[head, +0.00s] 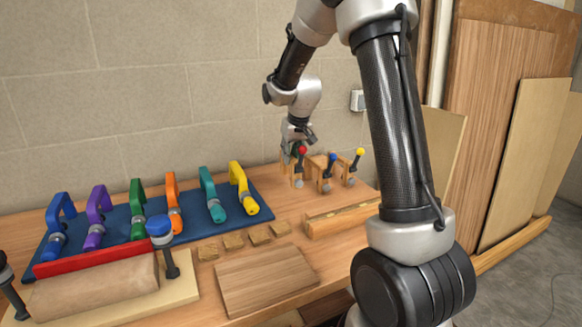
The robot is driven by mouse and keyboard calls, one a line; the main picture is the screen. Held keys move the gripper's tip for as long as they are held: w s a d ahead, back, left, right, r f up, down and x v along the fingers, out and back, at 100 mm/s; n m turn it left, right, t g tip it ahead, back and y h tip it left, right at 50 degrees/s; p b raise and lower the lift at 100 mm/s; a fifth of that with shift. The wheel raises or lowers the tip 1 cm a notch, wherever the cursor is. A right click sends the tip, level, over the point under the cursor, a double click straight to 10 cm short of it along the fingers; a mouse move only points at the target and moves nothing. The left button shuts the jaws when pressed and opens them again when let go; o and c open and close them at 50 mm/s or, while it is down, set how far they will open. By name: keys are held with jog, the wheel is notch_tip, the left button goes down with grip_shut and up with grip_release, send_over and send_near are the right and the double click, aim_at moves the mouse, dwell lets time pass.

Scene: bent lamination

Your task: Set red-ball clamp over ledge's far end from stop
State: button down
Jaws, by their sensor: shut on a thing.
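The red-ball clamp (298,171) stands at the back of the bench, left of the blue-ball clamp (325,178) and the yellow-ball clamp (352,171). My gripper (297,146) is at its top by the red ball, shut on it; the fingers are small and partly hidden. I cannot tell whether the clamp is lifted. A low wooden ledge-like strip (340,219) lies in front of these clamps, its right end near my arm. I cannot make out a stop for certain.
A blue mat (83,238) holds several coloured clamps. At front left, a brown curved form (95,292) with a red strip (95,261) sits on a board beside a blue-topped post (162,240). Small wooden blocks (234,241) and a flat board (265,280) lie mid-bench.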

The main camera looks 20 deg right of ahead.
notch_tip(320, 180, up, 12)
dwell(0.4)
jog(key=shift+f, duration=0.1)
dwell(0.5)
